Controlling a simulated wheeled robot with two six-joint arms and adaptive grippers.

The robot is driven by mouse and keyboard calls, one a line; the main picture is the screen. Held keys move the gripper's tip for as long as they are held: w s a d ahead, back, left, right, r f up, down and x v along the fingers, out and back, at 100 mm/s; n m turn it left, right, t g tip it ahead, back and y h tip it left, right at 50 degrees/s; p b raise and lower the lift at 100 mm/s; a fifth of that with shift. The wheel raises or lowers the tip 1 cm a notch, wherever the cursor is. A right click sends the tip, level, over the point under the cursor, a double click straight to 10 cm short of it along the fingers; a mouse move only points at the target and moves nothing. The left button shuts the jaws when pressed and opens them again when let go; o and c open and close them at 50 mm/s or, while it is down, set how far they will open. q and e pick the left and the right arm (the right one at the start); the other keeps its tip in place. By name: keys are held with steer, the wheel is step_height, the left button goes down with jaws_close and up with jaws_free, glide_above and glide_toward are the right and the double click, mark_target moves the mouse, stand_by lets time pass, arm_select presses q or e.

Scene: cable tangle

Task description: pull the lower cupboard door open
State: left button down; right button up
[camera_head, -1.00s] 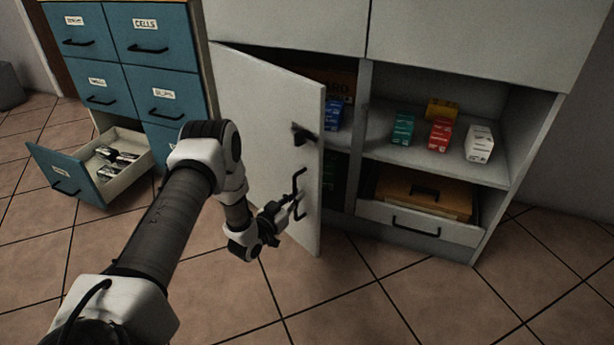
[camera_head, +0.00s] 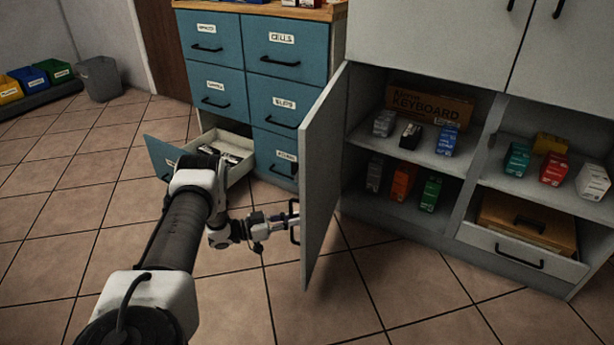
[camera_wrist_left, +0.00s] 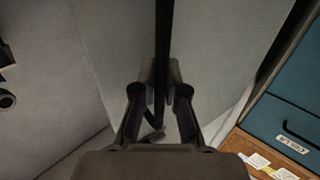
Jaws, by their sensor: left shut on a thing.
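The lower cupboard door (camera_head: 318,175) is grey-white and stands wide open, swung out to the left of the cupboard (camera_head: 455,215). Its black bar handle (camera_head: 294,222) is on the door's left-facing side near the free edge. My left gripper (camera_head: 284,222) is shut on the handle; in the left wrist view the fingers (camera_wrist_left: 160,105) close around the dark bar. The door's face (camera_wrist_left: 215,60) also fills much of that view. My right gripper is not in view.
Inside the cupboard are a keyboard box (camera_head: 430,104) and several small boxes. A teal drawer cabinet (camera_head: 255,85) with an open lower drawer (camera_head: 228,150) stands behind my left arm. Tiled floor (camera_head: 385,290) is clear in front. Bins (camera_head: 38,76) stand far left.

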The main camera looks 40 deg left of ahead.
arm_select(q)
steer(key=s+a, duration=0.2)
steer(key=a, duration=0.3)
steer(key=shift+a+b, duration=0.35)
steer(key=shift+b, duration=0.05)
steer(key=c, duration=1.2)
jaws_free()
steer(key=v, duration=1.2)
